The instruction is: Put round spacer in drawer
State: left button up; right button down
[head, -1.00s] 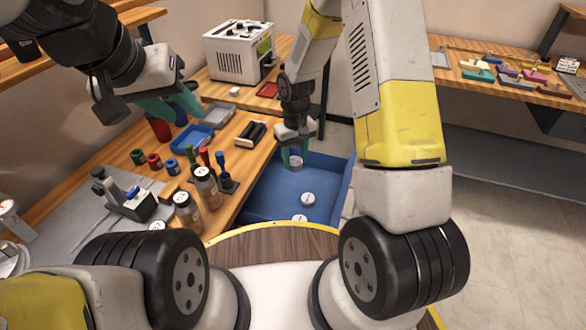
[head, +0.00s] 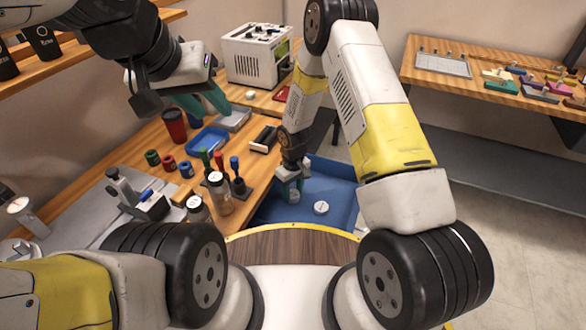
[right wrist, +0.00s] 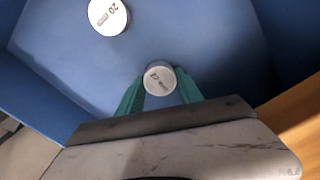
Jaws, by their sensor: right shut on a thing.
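A blue drawer (head: 338,178) stands open beside the workbench. My right gripper (head: 291,189) is inside it, low, with its green fingers shut on a round pale spacer (head: 293,197). In the right wrist view the held spacer (right wrist: 160,79) sits upright between the fingertips (right wrist: 160,88), its printed top facing the camera. I cannot tell whether it touches the drawer floor. A second spacer (head: 321,207) lies apart on the floor; in the right wrist view it (right wrist: 108,16) reads "20 mm". My left gripper (head: 203,101) hangs open and empty above the bench.
A white device (head: 256,55) stands at the back.

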jog(key=shift+f, duration=0.2)
jog(key=c, duration=0.8)
grip_release()
jog(key=shift+r, duration=0.15)
